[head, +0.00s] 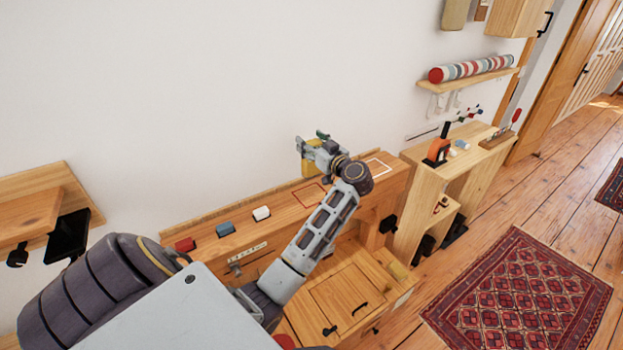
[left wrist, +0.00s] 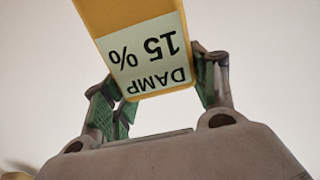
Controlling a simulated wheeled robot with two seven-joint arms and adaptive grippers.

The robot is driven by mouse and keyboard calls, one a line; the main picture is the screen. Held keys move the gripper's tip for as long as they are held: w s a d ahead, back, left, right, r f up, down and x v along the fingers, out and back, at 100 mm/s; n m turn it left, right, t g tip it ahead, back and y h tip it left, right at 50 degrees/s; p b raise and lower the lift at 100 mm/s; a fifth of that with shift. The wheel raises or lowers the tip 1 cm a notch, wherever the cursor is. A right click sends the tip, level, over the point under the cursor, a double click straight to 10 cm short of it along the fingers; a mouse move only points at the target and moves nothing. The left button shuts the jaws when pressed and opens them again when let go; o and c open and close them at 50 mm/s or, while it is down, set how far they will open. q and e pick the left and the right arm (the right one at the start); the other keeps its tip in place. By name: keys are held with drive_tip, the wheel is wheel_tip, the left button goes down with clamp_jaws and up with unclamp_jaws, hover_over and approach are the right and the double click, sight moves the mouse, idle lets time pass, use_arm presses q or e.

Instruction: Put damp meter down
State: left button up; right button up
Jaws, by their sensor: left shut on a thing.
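The damp meter is yellow with a pale label reading "DAMP 15 %". It fills the upper middle of the left wrist view (left wrist: 112,18), and part of it shows yellow in the head view (head: 308,160). My left gripper (head: 318,143) is shut on the damp meter above the wooden bench (head: 225,250), near the wall. In the left wrist view my left gripper's green-padded fingers (left wrist: 160,95) stand on either side of the meter. A red outlined rectangle (head: 322,187) and a white outlined rectangle (head: 389,164) are marked on the bench top. My right gripper is not in view.
A wooden stand with tools (head: 480,130) is at the right. A striped roll (head: 470,68) lies on a wall shelf.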

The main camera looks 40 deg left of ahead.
sight(315, 169)
use_arm(q)
drive_tip(key=shift+f, duration=2.6)
drive_tip(key=shift+f, duration=0.1)
drive_tip(key=shift+f, duration=1.8)
drive_tip(key=o, duration=1)
drive_tip(key=shift+f, duration=0.1)
drive_tip(key=shift+o, duration=0.2)
